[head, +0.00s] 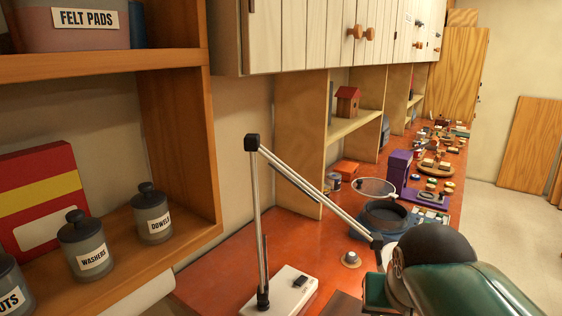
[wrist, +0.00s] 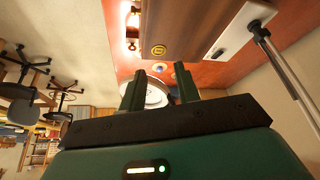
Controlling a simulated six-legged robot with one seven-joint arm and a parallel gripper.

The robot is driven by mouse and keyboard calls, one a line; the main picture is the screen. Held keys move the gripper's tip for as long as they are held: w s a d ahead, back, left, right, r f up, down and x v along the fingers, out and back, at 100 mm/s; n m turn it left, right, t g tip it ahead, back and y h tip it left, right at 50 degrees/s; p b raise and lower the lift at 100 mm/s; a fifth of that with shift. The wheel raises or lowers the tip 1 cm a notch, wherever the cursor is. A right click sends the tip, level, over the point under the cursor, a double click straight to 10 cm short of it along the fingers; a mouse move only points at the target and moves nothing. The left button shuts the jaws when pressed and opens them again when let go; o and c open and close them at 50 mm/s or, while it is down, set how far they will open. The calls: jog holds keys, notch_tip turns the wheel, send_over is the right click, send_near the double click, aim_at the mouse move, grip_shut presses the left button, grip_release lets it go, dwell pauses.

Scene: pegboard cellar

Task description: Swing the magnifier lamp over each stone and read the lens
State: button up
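The magnifier lamp's jointed silver arm (head: 310,190) rises from a white base (head: 290,295) on the orange bench and slopes down to the right. Its white round head (head: 388,254) is mostly hidden behind my green gripper housing. A small grey lump (head: 351,259) on a pale disc, perhaps a stone, sits left of the head. In the wrist view my gripper (wrist: 160,87) has two green fingers set apart. A white ring (wrist: 157,93), apparently the lamp head, shows between and beyond them; I cannot tell whether they touch it. No lens reading is legible.
A dark blue round tub (head: 378,222), a clear disc (head: 376,187) and a purple stand (head: 397,170) are farther along the bench. A shelf (head: 190,225) with labelled jars is at left. A brown panel (wrist: 190,30) with a yellow emblem is near my fingers.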

jog(key=s+a+f+n, duration=0.1)
jog(key=s+a+f+y, duration=0.1)
jog(key=f, duration=0.1)
jog(key=s+a+f+n, duration=0.1)
jog(key=s+f, duration=0.1)
jog(key=shift+a+n+t, duration=0.2)
jog(key=shift+n+t, duration=0.1)
jog(key=c, duration=0.4)
jog(key=shift+f, duration=0.1)
grip_shut()
jog(key=shift+w+d+r+m, duration=0.15)
jog(key=shift+d+r+m, duration=0.1)
jog(key=shift+m, duration=0.35)
jog(key=w+d+r+m+g, duration=0.1)
jog(key=w+d+r+m, duration=0.2)
jog(key=d+m, duration=1)
jog(key=w+d+r+m+g, duration=0.2)
jog(key=d+m, duration=0.3)
jog(key=m, duration=1.5)
jog(key=w+a+f, duration=0.1)
jog(key=w+f, duration=0.5)
jog(key=f, duration=0.2)
jog(key=shift+w+y, duration=0.3)
jog(key=shift+y, duration=0.1)
